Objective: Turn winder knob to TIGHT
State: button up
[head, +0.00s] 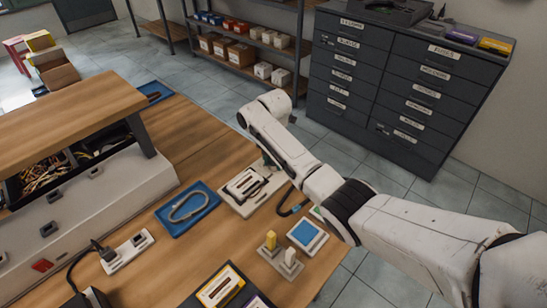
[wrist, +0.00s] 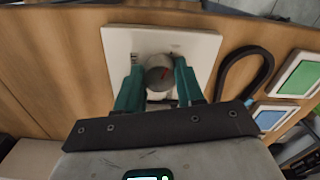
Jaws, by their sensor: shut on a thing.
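Small dark print near the knob is too small to read. My gripper (wrist: 159,80) has its two teal fingers on either side of the knob, shut on it. In the head view the white panel (head: 232,203) sits on the wooden bench, and my arm partly covers it. The knob cannot be made out there.
A black cable loop (wrist: 238,62), a green pad (wrist: 297,77) and a blue pad (wrist: 269,119) lie right of the panel. A blue tray (head: 172,223) with a grey hose lies left of it. A block with yellow and white pegs (head: 268,254) stands in front. Drawer cabinets (head: 395,85) stand behind.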

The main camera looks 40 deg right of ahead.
jog(key=m+p, duration=0.1)
jog(key=m, duration=0.4)
jog(key=shift+r+m+p, duration=0.1)
jog(key=shift+m+p, duration=0.2)
jog(key=shift+p, duration=0.1)
jog(key=shift+m+p, duration=0.5)
jog(key=shift+m, duration=1.6)
jog(key=o, duration=1)
jog(key=shift+o, duration=0.2)
notch_tip(320, 180, up, 11)
jog(key=shift+b, duration=0.4)
jog(key=shift+f, duration=0.2)
